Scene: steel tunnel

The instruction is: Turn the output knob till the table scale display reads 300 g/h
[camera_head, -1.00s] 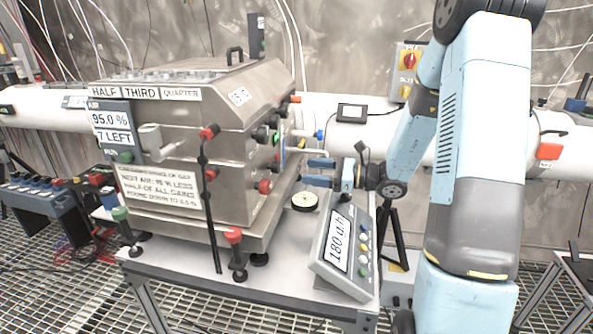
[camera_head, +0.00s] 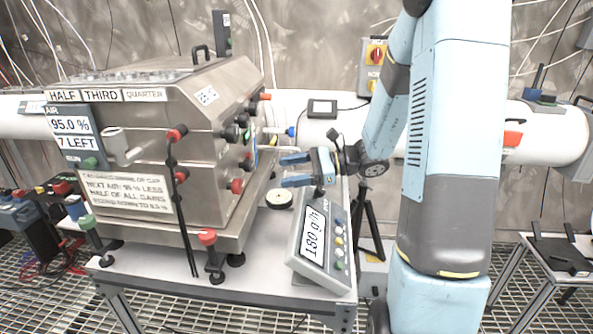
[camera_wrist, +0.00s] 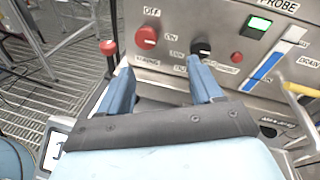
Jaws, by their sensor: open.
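The table scale (camera_head: 323,240) stands at the right front of the table, and its display reads 180 g/h. Part of a display also shows at the lower left of the wrist view (camera_wrist: 53,147). My gripper (camera_head: 288,170) is open and empty, above the table and beside the machine's right-hand panel. In the wrist view its two blue fingers (camera_wrist: 160,66) point at that panel. A black knob (camera_wrist: 201,49) sits just beyond the right fingertip, apart from it as far as I can tell. Its label is too blurred to read, so I cannot confirm it is the output knob.
The steel machine (camera_head: 190,130) fills the table's left. A round disc (camera_head: 279,198) lies behind the scale.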

